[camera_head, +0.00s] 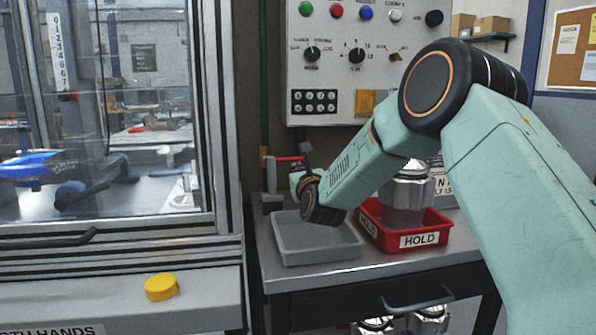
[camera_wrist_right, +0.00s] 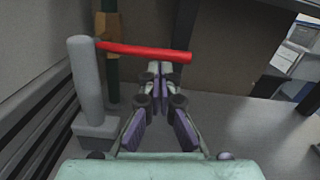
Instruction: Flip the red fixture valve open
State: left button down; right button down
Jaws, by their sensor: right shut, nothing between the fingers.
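The red valve lever (camera_head: 289,158) shows in the camera_head view behind the grey tray, beside a dark green vertical pipe. In the right wrist view the red lever (camera_wrist_right: 150,50) lies nearly level, reaching right from the pipe and its brass-coloured fitting (camera_wrist_right: 108,55). My right gripper (camera_wrist_right: 168,68) is shut and empty. Its fingertips are close to the lever, just below its right half in that view; I cannot tell whether they touch. In the camera_head view the right gripper (camera_head: 305,152) is partly hidden by its own wrist. My left gripper is not in view.
A grey post (camera_wrist_right: 85,80) on a block stands left of the fingers. A grey tray (camera_head: 312,255) and a red HOLD bin (camera_head: 440,226) with a metal housing (camera_head: 408,190) stand on the bench. A control panel (camera_head: 345,75) hangs above. A glazed machine (camera_head: 110,110) stands at left.

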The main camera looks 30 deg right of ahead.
jog(key=shift+r+n, duration=0.15)
jog(key=shift+n, duration=0.15)
jog(key=shift+d+r+n+p, duration=0.15)
jog(key=shift+r+n+p, duration=0.55)
jog(key=shift+n, duration=0.8)
jog(key=w+a+r+n+p, duration=0.1)
jog(key=a+r+n+p, duration=0.3)
jog(key=r+n, duration=0.3)
jog(key=n, duration=0.4)
jog(key=shift+w+a+y+p, duration=0.2)
jog(key=shift+w+y+p, duration=0.05)
jog(key=shift+y+p, duration=0.1)
jog(key=shift+a+r, duration=0.1)
